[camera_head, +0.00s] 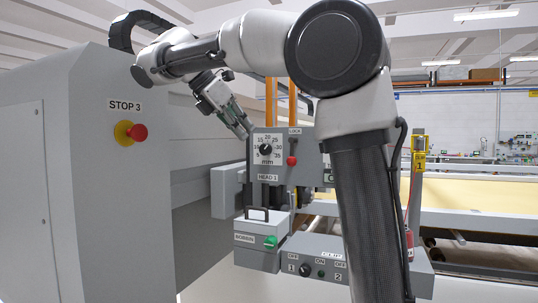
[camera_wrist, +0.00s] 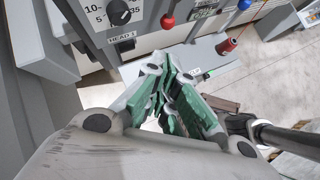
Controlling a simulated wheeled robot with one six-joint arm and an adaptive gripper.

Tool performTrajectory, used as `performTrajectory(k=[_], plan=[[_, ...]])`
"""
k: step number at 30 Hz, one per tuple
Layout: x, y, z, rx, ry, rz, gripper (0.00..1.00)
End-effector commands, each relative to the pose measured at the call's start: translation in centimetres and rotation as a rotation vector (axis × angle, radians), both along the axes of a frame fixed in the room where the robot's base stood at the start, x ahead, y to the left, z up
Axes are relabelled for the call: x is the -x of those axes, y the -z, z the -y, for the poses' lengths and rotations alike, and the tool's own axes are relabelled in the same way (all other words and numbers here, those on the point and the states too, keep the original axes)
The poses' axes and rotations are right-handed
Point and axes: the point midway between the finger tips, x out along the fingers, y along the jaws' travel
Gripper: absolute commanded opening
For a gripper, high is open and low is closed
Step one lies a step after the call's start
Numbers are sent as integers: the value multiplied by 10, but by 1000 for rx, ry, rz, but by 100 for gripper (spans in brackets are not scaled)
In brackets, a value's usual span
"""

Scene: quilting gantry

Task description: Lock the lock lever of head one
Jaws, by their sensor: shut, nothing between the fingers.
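The head one panel (camera_head: 257,170) is a grey box with a dial (camera_head: 265,149) and a "HEAD 1" label. Its lock lever (camera_head: 292,160) has a red knob and sits right of the dial. The knob is low, well below the "LOCK" label (camera_head: 295,131). The red knob also shows at the top of the wrist view (camera_wrist: 168,20). My gripper (camera_head: 244,131) is shut and empty, at the panel's upper left in the head view, apart from the knob. Its green fingers fill the middle of the wrist view (camera_wrist: 170,75).
A bobbin box (camera_head: 262,240) with a handle and a clip switch box (camera_head: 350,268) stand below the panel. A red STOP 3 button (camera_head: 138,132) is on the grey cabinet at left. A blue knob (camera_wrist: 244,4) and a red part (camera_wrist: 227,46) lie right of the lever.

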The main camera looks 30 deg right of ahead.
Motion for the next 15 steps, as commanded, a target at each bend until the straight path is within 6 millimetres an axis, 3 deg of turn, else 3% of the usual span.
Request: performTrajectory(k=[15], plan=[[3,2,3,4,-37,-51,0]])
